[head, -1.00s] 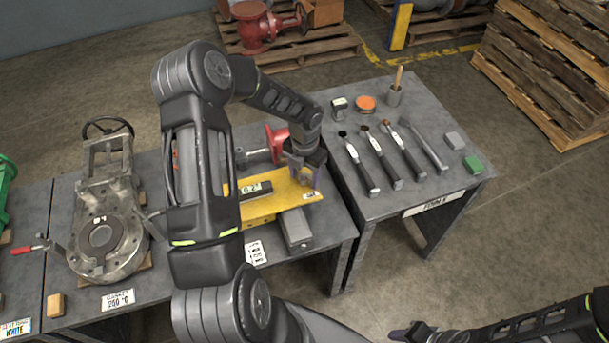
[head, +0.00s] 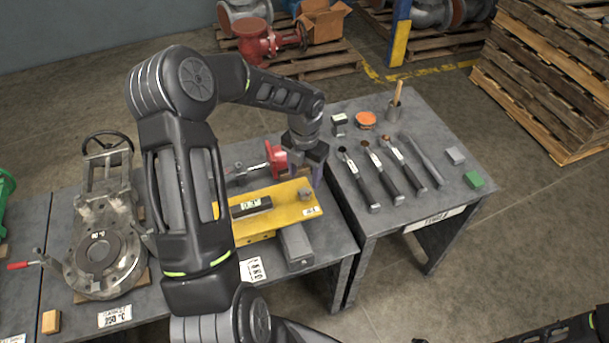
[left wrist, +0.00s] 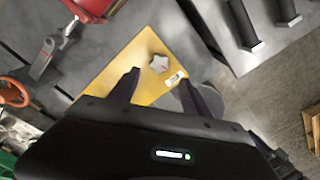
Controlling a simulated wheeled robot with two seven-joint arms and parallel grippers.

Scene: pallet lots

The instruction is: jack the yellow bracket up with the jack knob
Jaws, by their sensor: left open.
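The yellow bracket (head: 275,215) lies on the grey bench, with a grey block (head: 296,247) under its near side. A black level (head: 251,208) on it has a small readout that looks like 0.3°. The grey, lobed jack knob (head: 305,193) stands at the bracket's right end. My left gripper (head: 314,174) is open above and just behind the knob. In the left wrist view, the knob (left wrist: 159,63) shows just beyond the gap between the open fingertips (left wrist: 159,78), with nothing between them. Only a dark sliver of my right gripper shows at the bottom edge.
A red clamp (head: 276,160) stands behind the bracket. A metal valve body (head: 102,245) is to the left.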

